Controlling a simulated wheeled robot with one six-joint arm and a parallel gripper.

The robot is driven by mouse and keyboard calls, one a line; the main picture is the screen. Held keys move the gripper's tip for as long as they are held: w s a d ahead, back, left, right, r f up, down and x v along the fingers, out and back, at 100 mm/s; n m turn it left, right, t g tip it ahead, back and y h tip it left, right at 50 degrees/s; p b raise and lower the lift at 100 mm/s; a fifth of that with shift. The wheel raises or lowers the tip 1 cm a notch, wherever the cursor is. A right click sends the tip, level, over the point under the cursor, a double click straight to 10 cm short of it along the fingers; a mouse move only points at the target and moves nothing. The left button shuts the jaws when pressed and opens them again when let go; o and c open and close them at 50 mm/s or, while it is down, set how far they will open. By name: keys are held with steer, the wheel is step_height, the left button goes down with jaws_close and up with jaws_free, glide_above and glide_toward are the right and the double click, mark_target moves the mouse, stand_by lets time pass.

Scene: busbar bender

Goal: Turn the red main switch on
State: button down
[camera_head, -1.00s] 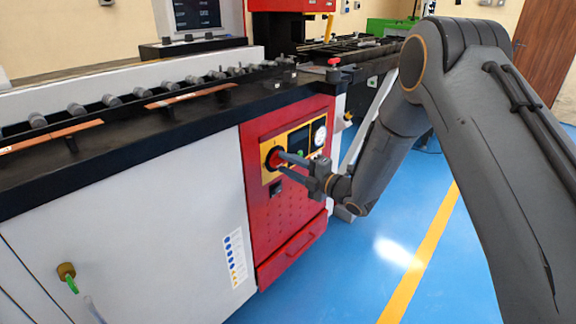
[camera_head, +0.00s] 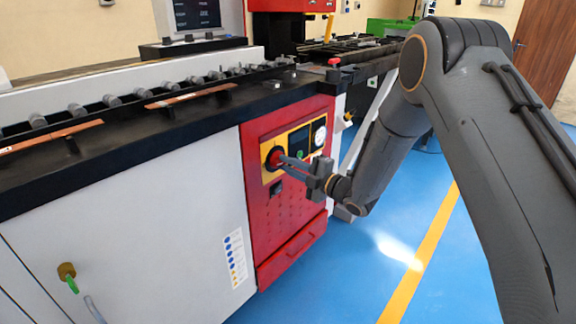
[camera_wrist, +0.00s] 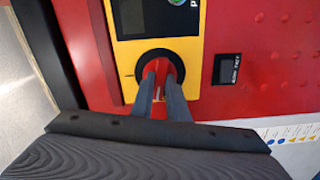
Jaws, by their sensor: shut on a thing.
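The red main switch (camera_head: 274,158) sits on a yellow plate (camera_head: 267,177) on the red front panel of the machine. In the wrist view the red switch knob (camera_wrist: 158,72) shows inside a dark ring. My gripper (camera_head: 282,157) reaches the switch from the right, and its two fingers (camera_wrist: 162,88) are shut on the knob, one on each side. A pale mark shows on the knob between the fingers. The fingers hide part of the knob, and its exact angle is hard to read.
A gauge (camera_head: 320,135) and a small green-lit display (camera_head: 299,141) sit right of the switch. A small black rocker or label (camera_wrist: 228,69) is beside the yellow plate. The black machine bed (camera_head: 170,125) overhangs the panel. Blue floor (camera_head: 350,270) is clear at right.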

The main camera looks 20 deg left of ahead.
steer(key=m, duration=0.4)
steer(key=shift+m, duration=0.3)
steer(key=m, duration=0.3)
steer(key=shift+m+p, duration=0.3)
steer(key=shift+p, duration=0.05)
steer(key=m, duration=0.3)
steer(key=shift+m, duration=0.3)
steer(key=shift+m+p, duration=0.4)
steer(key=shift+m, duration=1.4)
steer(key=shift+f, duration=0.1)
steer(key=c, duration=1.7)
jaws_free()
steer(key=shift+d, duration=0.1)
